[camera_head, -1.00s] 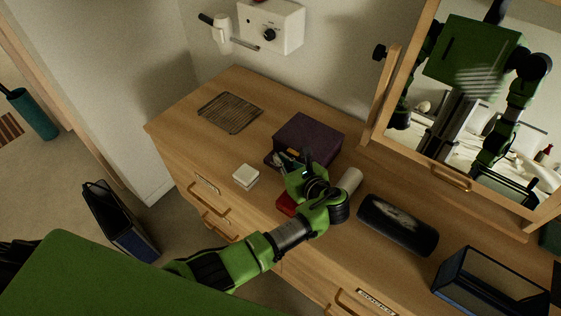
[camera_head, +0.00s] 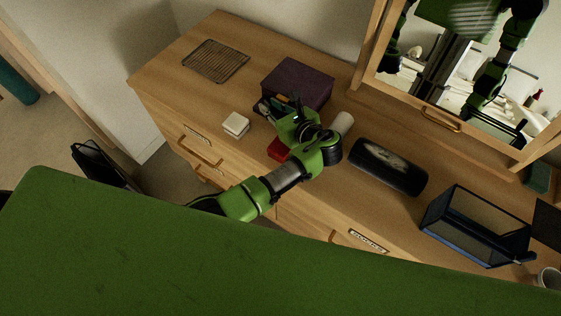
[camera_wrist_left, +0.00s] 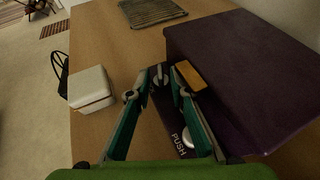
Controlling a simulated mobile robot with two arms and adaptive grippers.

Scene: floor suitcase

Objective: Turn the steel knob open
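A dark purple box (camera_head: 298,84) stands on the dresser top and fills the right of the left wrist view (camera_wrist_left: 245,75). Its near side has a dark panel with a "PUSH" label and a round steel button (camera_wrist_left: 187,137). A small steel knob (camera_wrist_left: 159,80) shows at my left fingertips, beside an orange-brown block (camera_wrist_left: 190,75). My left gripper (camera_wrist_left: 162,72) is at this near side, its fingers partly apart around the line of the knob. Whether they touch it is unclear. In the head view the left gripper (camera_head: 272,108) hides part of this side. My right gripper is out of view.
On the wooden dresser (camera_head: 160,82) lie a wire rack (camera_head: 216,60), a white box (camera_head: 236,124), a red item (camera_head: 278,149) under my left arm, a black case (camera_head: 388,166) and a dark-framed open box (camera_head: 475,227). A mirror (camera_head: 455,85) stands behind.

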